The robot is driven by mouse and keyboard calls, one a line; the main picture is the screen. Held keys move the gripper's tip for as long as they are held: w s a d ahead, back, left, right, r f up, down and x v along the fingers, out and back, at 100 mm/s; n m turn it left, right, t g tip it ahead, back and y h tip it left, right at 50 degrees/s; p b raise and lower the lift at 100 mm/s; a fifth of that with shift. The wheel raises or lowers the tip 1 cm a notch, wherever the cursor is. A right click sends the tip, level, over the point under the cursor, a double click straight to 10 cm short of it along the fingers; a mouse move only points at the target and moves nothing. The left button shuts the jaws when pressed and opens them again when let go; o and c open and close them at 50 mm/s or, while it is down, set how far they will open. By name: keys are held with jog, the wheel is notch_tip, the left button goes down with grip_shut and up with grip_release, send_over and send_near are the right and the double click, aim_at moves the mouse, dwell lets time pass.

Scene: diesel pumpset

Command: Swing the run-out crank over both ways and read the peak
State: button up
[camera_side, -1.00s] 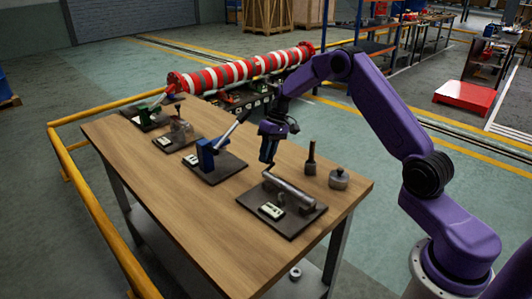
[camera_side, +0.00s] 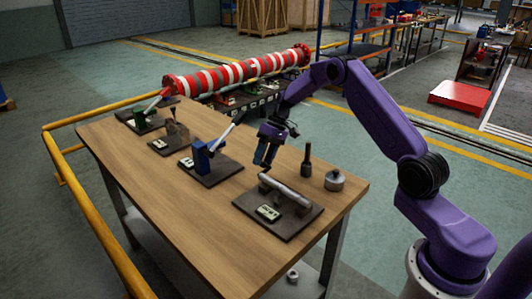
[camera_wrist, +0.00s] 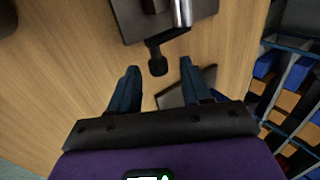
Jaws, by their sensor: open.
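The run-out fixture is a dark plate (camera_side: 288,231) at the near end of the bench, carrying a silver shaft (camera_side: 288,189) lying across supports. A pale readout box (camera_side: 268,213) sits on the plate; its figures are too small to read. My gripper (camera_side: 263,165) is just above the shaft's far left end, pointing down. In the wrist view my open gripper (camera_wrist: 160,68) has a short dark crank arm with a knob (camera_wrist: 157,62) between its fingertips, with gaps on both sides. The shaft end (camera_wrist: 182,12) shows above it. The crank is hard to make out in the side view.
A blue lever fixture (camera_side: 203,158) stands left of my gripper, its handle leaning towards it. A dark upright tool (camera_side: 307,162) and a round metal weight (camera_side: 334,180) stand to the right. The front left of the wooden bench (camera_side: 180,215) is clear.

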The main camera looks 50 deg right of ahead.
jog(key=v, duration=1.7)
jog(key=shift+r, duration=0.15)
jog(key=shift+a, duration=0.1)
jog(key=s+a+r+n+g+h, duration=0.1)
jog(key=s+a+n+h, duration=0.15)
jog(key=s+a, duration=0.75)
jog(key=s+a+r+n+g+h, duration=0.1)
jog(key=s+a+r+n+h, duration=0.15)
jog(key=s+a, duration=0.75)
jog(key=s+f+n+t, duration=0.1)
jog(key=s+f+n, duration=0.1)
jog(key=s, duration=0.9)
jog(key=s+a+f+n+t, duration=0.1)
jog(key=s+f+n, duration=0.2)
jog(key=s, duration=0.8)
jog(key=n, duration=0.2)
jog(key=shift+a+f+n+h, duration=0.2)
jog(key=shift+n+h, duration=0.1)
jog(key=shift+h, duration=0.1)
